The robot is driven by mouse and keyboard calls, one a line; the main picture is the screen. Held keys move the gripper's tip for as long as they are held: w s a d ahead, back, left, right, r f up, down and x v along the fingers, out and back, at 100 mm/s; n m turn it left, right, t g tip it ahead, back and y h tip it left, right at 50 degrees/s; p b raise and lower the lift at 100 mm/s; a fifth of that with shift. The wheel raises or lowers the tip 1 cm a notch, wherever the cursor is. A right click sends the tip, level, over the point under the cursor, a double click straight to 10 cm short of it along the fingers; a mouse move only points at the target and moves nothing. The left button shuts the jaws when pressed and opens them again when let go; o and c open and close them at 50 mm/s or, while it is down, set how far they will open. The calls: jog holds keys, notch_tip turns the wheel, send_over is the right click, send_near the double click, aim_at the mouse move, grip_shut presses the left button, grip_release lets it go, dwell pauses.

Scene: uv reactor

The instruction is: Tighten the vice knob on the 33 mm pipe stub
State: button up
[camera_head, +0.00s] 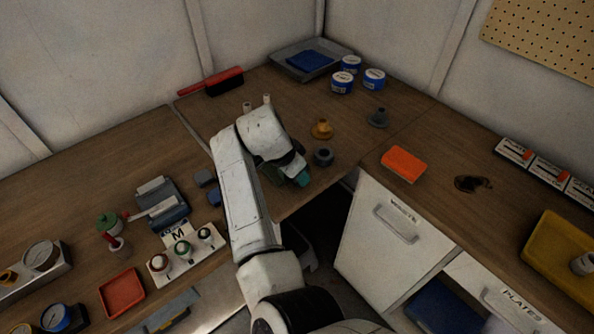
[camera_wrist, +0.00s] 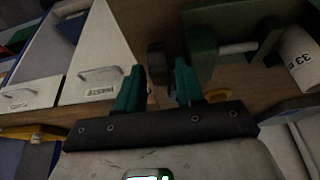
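In the wrist view, a green vice (camera_wrist: 203,50) stands at the upper right, with a pale metal rod in it. A white pipe stub (camera_wrist: 303,58) marked 33 is at its right side. A dark round knob (camera_wrist: 157,62) lies left of the vice, between and just beyond my fingertips. My gripper (camera_wrist: 158,82) has teal fingers, spread apart, with a visible gap. I cannot tell whether a finger touches the knob. In the head view, my arm hides most of the vice; my gripper (camera_head: 302,178) is low over the bench's front edge.
A dark grey part (camera_head: 323,156), a yellow part (camera_head: 322,129) and a grey-green part (camera_head: 378,118) stand near the gripper. An orange block (camera_head: 403,164) lies to the right. Blue-labelled tins (camera_head: 342,83) and a grey tray (camera_head: 290,53) are behind. The WASTE drawer (camera_head: 397,221) is below.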

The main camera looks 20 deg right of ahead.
jog(key=shift+f, duration=0.2)
grip_shut()
jog(key=shift+d+r, duration=0.1)
